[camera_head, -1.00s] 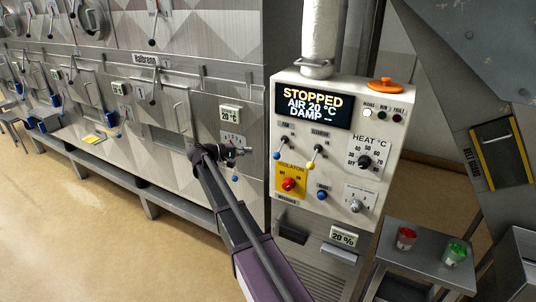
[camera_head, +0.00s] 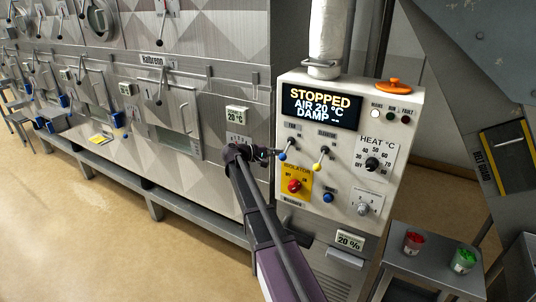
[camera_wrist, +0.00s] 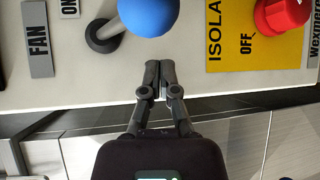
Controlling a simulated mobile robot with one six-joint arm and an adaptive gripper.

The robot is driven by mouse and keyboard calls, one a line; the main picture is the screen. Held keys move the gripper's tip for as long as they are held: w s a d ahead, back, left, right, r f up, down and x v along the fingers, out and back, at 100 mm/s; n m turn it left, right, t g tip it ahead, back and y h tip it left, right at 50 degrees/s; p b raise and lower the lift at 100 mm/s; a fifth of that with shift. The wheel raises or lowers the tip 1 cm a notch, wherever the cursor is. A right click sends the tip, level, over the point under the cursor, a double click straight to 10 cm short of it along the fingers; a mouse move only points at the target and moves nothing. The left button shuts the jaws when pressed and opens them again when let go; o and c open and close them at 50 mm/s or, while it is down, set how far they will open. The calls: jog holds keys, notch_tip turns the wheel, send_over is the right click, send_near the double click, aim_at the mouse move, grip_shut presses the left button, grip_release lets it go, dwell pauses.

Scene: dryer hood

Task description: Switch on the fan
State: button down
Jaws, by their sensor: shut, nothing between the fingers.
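The fan switch is a short lever with a blue ball (camera_head: 283,156) at the upper left of the white control panel (camera_head: 345,184). In the wrist view the blue ball (camera_wrist: 148,16) hangs off a dark round pivot, beside the FAN label (camera_wrist: 37,38) and a partly cut-off ON label (camera_wrist: 69,8). My gripper (camera_head: 271,153) is at the panel's left edge, just left of the ball. In the wrist view my gripper (camera_wrist: 160,68) is shut and empty, its tips a little below the ball with a visible gap. The display (camera_head: 320,106) reads STOPPED, AIR 20 °C, DAMP.
A yellow-ball elevator lever (camera_head: 317,167) is right of the fan lever. The red isolator knob (camera_head: 295,186) on its yellow plate is below. Steel machines line the left.

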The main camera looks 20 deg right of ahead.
aim_at(286, 151)
jog(key=s, duration=0.2)
jog(key=s+a, duration=0.1)
jog(key=shift+a+r, duration=0.1)
jog(key=shift+r, duration=0.3)
jog(key=shift+s+r+p, duration=0.1)
jog(key=shift+r+p, duration=0.05)
jog(key=shift+p, duration=0.5)
